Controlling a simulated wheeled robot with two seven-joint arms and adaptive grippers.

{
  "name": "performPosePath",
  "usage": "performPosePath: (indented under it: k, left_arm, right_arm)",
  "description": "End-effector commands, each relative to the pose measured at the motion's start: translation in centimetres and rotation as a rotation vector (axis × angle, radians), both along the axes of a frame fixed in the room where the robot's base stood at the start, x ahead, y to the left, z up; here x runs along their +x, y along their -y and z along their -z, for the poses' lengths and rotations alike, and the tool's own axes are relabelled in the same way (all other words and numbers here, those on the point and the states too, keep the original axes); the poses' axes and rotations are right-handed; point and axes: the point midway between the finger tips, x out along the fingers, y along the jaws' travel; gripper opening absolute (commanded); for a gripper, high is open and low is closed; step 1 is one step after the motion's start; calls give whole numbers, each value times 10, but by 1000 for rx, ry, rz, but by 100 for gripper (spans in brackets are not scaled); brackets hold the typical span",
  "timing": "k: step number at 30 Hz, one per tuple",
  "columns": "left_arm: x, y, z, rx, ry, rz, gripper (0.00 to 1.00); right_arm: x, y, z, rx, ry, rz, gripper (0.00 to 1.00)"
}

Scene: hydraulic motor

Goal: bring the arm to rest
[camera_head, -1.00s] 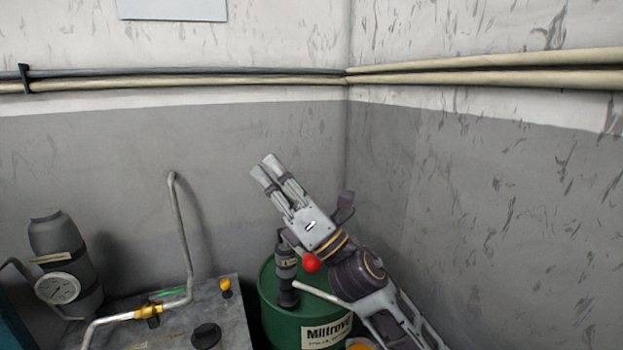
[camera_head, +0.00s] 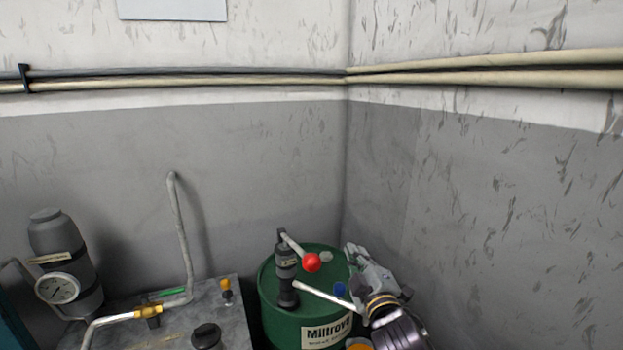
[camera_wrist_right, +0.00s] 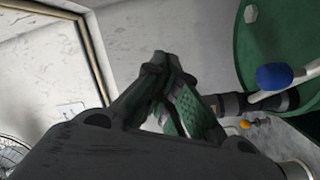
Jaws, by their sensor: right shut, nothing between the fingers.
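My right gripper (camera_head: 358,260) is at the right side of the green drum (camera_head: 300,334), near the wall corner. In the right wrist view its fingers (camera_wrist_right: 178,85) are shut with nothing between them. The drum (camera_wrist_right: 288,45) also shows there at the upper right, beside the fingers and apart from them. My left gripper is not in view.
On the drum stands a dark hand pump (camera_head: 286,268) with a red-knobbed lever (camera_head: 311,262) and a pale pipe. A blue cap (camera_head: 340,289) is close to my right gripper. A metal tank (camera_head: 225,312) with a gauge (camera_head: 58,288) stands left.

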Motion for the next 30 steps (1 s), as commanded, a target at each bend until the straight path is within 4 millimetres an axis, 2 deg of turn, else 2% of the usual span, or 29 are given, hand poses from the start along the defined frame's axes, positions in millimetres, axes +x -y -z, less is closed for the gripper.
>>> performPosePath:
  k: [1,8,14,18,24,30]
  left_arm:
    - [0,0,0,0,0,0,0]
    - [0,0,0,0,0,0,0]
    - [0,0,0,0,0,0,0]
    - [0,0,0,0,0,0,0]
    - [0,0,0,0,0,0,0]
    - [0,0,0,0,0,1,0]
  right_arm:
    - [-4,8,18,39,-63,17,0]
    - [-30,40,94,213,-338,111,0]
    - [-67,64,157,353,-571,210,0]
    - [-100,78,197,445,-729,290,0]
    - [-156,95,246,564,-949,417,0]
    - [-206,106,277,645,-1115,530,0]
